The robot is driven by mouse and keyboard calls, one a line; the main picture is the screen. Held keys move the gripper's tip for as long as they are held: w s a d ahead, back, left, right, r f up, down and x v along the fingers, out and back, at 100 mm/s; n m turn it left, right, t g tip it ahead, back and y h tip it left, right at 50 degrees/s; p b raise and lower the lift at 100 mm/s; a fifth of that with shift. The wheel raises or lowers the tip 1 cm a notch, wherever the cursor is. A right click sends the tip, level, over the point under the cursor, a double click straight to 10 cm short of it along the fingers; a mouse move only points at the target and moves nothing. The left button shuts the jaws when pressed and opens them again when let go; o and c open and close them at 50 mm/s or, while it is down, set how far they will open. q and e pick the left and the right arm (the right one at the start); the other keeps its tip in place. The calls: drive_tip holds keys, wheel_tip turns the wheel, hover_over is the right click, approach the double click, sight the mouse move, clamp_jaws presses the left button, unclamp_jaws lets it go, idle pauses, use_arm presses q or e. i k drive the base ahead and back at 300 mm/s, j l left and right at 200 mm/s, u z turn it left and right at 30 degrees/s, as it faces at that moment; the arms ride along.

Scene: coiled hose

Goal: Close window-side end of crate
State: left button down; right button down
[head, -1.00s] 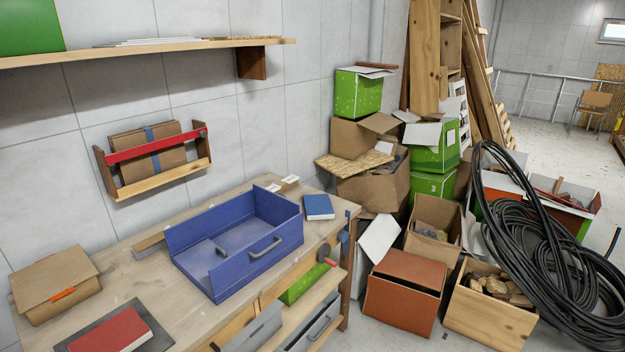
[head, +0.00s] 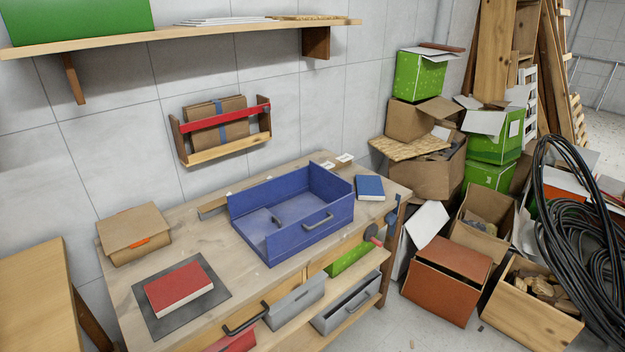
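A blue crate (head: 318,232) stands on the wooden workbench. Its long back wall, long front wall and right end stand upright. The front wall carries a grey handle (head: 318,221). The left end does not stand up; a flat blue panel with a small dark handle (head: 277,221) lies inside at that end, looking folded in. The crate is otherwise empty. No window shows now, so which end faces it cannot be read from this view alone. Neither of my grippers is in view.
The workbench (head: 205,240) also bears a red book (head: 179,288) on a dark mat, a cardboard box (head: 134,232) and a blue book (head: 370,187). Grey drawers (head: 345,302) show below. Boxes (head: 440,280) and a black hose coil (head: 590,240) crowd the floor at right.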

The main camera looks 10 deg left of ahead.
sight(327, 185)
drive_tip(key=i+l+u, duration=0.1)
drive_tip(key=u, duration=0.3)
drive_tip(key=l+u, duration=0.25)
drive_tip(key=u, duration=0.15)
drive_tip(key=i+l+u, duration=0.1)
drive_tip(key=u, duration=0.3)
drive_tip(key=l+u, duration=0.3)
drive_tip(key=l, duration=0.25)
drive_tip(key=l+u, duration=0.25)
drive_tip(key=l, duration=0.35)
drive_tip(key=l+u, duration=0.15)
drive_tip(key=l, duration=0.4)
drive_tip(key=k+l+u, duration=0.1)
drive_tip(key=l, duration=0.4)
drive_tip(key=k+l, duration=0.1)
drive_tip(key=l, duration=0.65)
drive_tip(key=k+l, duration=0.15)
drive_tip(key=l, duration=0.2)
drive_tip(key=i+l, duration=0.15)
drive_tip(key=l, duration=0.15)
drive_tip(key=i+l, duration=0.15)
drive_tip(key=l, duration=0.15)
drive_tip(key=i+l, duration=0.15)
drive_tip(key=l, duration=0.15)
drive_tip(key=i, duration=0.35)
drive_tip(key=k+l+u, duration=0.1)
drive_tip(key=k, duration=0.15)
drive_tip(key=i+j, duration=0.3)
